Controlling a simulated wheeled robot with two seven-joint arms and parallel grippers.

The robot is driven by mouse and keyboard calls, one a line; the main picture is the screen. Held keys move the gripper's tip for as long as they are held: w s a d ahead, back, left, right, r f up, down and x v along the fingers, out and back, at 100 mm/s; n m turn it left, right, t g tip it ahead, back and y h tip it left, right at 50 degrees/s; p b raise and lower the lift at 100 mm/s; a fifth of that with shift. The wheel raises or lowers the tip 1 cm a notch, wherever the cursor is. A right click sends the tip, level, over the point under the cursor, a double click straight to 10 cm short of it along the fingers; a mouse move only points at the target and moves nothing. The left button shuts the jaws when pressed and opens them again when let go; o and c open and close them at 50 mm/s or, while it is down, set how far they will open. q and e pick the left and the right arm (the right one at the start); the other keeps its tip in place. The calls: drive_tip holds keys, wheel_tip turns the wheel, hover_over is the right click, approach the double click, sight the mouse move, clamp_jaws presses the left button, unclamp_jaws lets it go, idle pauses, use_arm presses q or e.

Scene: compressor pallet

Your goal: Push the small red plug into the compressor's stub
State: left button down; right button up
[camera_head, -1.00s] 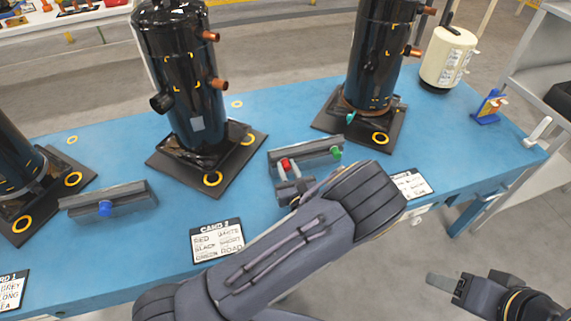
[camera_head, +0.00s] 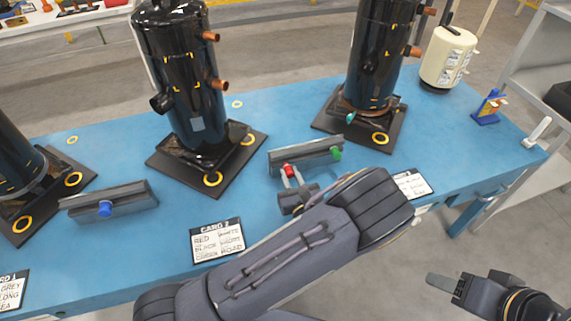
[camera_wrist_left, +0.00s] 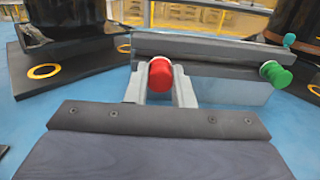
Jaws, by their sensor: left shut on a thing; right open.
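The small red plug (camera_head: 289,171) is held between the fingertips of my left gripper (camera_head: 290,173), in front of a grey rack (camera_head: 310,155). The wrist view shows the red plug (camera_wrist_left: 160,75) between the two pale fingers, its round end facing the camera. The middle compressor (camera_head: 185,75) is a black upright cylinder behind and left of the gripper. It has an upper copper stub (camera_head: 210,36), a lower copper stub (camera_head: 219,85) and a dark side stub (camera_head: 161,102). My right gripper (camera_head: 445,284) is open and empty, off the table's front side.
A green plug (camera_head: 337,153) sits on the same rack. Another rack (camera_head: 125,202) holds a blue plug (camera_head: 105,208). A second compressor (camera_head: 375,60) stands right, a third (camera_head: 15,160) left. Card 2 (camera_head: 217,241) lies in front. Blue tabletop (camera_head: 255,185) is clear between racks.

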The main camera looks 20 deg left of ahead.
sight(290, 176)
use_arm(q)
drive_tip(key=shift+v, duration=1.75)
drive_tip(key=shift+a, duration=0.1)
